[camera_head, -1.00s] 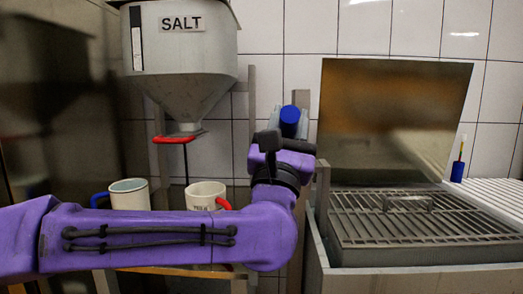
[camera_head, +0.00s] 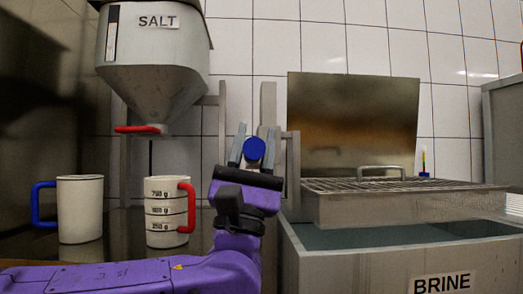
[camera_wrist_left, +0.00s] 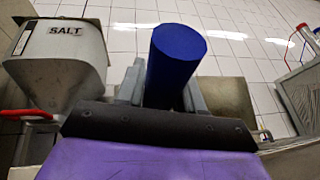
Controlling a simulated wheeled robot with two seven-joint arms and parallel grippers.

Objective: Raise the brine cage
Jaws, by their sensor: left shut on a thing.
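The brine cage (camera_head: 405,206), a shallow metal basket with a barred top and a loop handle, hangs above the rim of the grey tank marked BRINE (camera_head: 335,268). A gap with dull liquid shows between them. My left gripper (camera_head: 254,147) points up, left of the tank, shut on a round blue grip (camera_head: 255,150). In the left wrist view the thick blue grip (camera_wrist_left: 176,55) sits between the fingers (camera_wrist_left: 163,80). A metal post stands behind it; how the grip joins the post or cage is hidden. My right gripper is out of view.
A salt hopper (camera_head: 155,70) with a red lever (camera_head: 137,129) hangs at the upper left. Below it stand a blue-handled mug (camera_head: 80,210) and a red-handled measuring mug (camera_head: 163,212). A metal panel (camera_head: 350,120) stands upright behind the cage.

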